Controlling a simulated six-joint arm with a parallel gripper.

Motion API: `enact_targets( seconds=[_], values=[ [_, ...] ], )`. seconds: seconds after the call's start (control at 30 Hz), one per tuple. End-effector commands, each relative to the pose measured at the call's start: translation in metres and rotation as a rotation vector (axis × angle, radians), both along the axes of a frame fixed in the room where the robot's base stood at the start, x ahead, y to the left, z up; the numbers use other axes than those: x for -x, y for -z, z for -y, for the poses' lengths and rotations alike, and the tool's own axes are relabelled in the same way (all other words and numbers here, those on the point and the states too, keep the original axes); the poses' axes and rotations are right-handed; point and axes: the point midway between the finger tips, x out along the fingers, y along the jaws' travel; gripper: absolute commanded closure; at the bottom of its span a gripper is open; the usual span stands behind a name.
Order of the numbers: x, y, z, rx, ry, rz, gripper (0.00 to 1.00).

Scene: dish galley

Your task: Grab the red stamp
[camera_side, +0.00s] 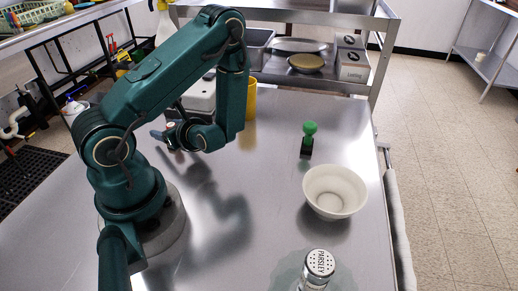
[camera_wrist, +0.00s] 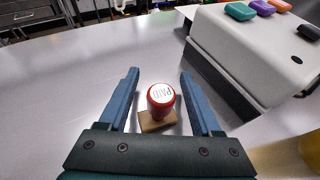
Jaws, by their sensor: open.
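The red stamp (camera_wrist: 160,96) stands in the wrist view, with a red round handle, a white top reading "PAID" and a tan block base. My gripper (camera_wrist: 158,72) is open, with one blue finger on each side of the stamp and visible gaps to both. Nothing is held. In the side view my gripper (camera_side: 166,134) is low over the table left of the arm's wrist; the stamp there is mostly hidden, with only a small reddish bit showing.
A white box (camera_wrist: 255,55) with coloured pieces on top stands right of the stamp. A yellow cup (camera_side: 251,100), green-handled stamp (camera_side: 309,129), white bowl (camera_side: 335,191) and parsley shaker (camera_side: 318,266) stand to the right on the steel table (camera_side: 240,265). The table left of the stamp is clear.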

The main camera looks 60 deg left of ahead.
Motion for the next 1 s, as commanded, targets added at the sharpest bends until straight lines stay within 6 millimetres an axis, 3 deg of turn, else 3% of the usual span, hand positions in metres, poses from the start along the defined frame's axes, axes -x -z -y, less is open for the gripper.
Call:
enact_targets(
  seconds=[0.13, 0.17, 0.3, 0.33, 0.77, 1.0],
  values=[
    [0.000, 0.000, 0.000, 0.000, 0.000, 0.000, 0.35],
    [0.000, 0.000, 0.000, 0.000, 0.000, 0.000, 0.39],
    [0.000, 0.000, 0.000, 0.000, 0.000, 0.000, 0.92],
    [0.000, 0.000, 0.000, 0.000, 0.000, 0.000, 1.00],
    [0.000, -0.003, 0.000, 0.000, -0.001, 0.002, 1.00],
    [-0.001, -0.020, 0.000, -0.001, -0.001, 0.006, 1.00]
  ],
)
